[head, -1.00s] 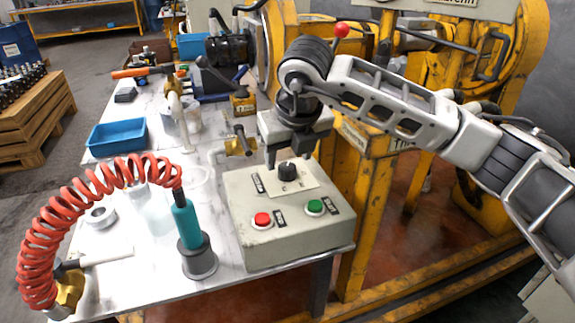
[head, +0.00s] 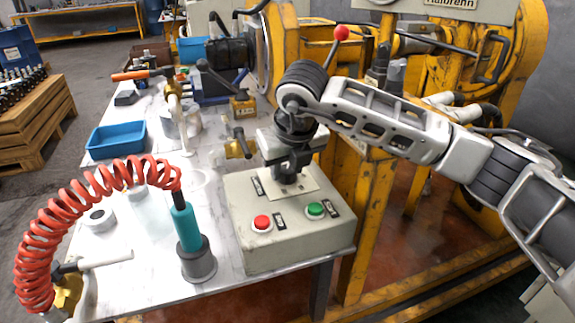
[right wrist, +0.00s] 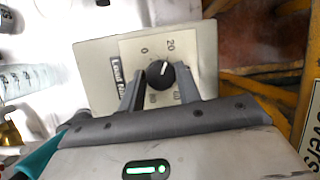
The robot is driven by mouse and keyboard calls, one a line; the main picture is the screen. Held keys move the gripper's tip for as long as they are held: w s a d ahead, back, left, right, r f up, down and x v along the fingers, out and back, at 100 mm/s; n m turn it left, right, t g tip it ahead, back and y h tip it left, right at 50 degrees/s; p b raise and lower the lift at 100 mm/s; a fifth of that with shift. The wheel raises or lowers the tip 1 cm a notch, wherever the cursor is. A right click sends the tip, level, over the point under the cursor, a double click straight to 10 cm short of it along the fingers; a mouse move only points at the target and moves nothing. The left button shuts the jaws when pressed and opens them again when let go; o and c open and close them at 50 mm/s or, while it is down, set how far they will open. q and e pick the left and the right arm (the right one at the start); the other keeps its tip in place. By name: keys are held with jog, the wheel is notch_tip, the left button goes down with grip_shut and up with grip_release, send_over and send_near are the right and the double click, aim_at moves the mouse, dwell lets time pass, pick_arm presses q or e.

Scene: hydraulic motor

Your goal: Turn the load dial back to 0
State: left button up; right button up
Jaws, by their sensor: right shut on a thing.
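The load dial (right wrist: 160,73) is a round black knob with a white pointer line. It sits on a pale scale plate (right wrist: 189,50) with "0", "20" and further numbers. In the right wrist view its pointer points up and slightly right, between the 0 and 20 marks and nearer 20. My right gripper (head: 287,174) comes down over the dial on the grey control box (head: 290,243), hiding most of the dial in the head view. Its fingers (right wrist: 160,82) are shut on the dial, one on each side. My left gripper is not in view.
A red button (head: 262,222) and a green button (head: 315,209) stand on the box in front of the dial. A teal-handled tool (head: 187,228) with a red coiled hose (head: 30,235) stands left of the box. A brass valve (head: 238,148) is close behind it.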

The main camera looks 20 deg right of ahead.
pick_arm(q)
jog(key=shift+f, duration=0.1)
pick_arm(e)
jog(key=shift+d+n+y+b, duration=0.1)
jog(key=shift+n+y+b, duration=0.4)
jog(key=shift+n, duration=1.5)
jog(key=shift+d+r+n+g+y, duration=0.1)
jog(key=shift+n+g+y, duration=0.2)
jog(key=shift+n+y, duration=0.5)
jog(key=n, duration=0.3)
jog(key=shift+w+g, duration=0.1)
jog(key=shift+g, duration=0.2)
jog(key=shift+d+n+g+y, duration=0.1)
jog(key=shift+n+g+y, duration=0.4)
jog(key=shift+n, duration=0.9)
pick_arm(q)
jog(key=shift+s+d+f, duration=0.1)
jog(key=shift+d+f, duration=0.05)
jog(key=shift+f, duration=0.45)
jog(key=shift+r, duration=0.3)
pick_arm(e)
jog(key=shift+n, duration=0.3)
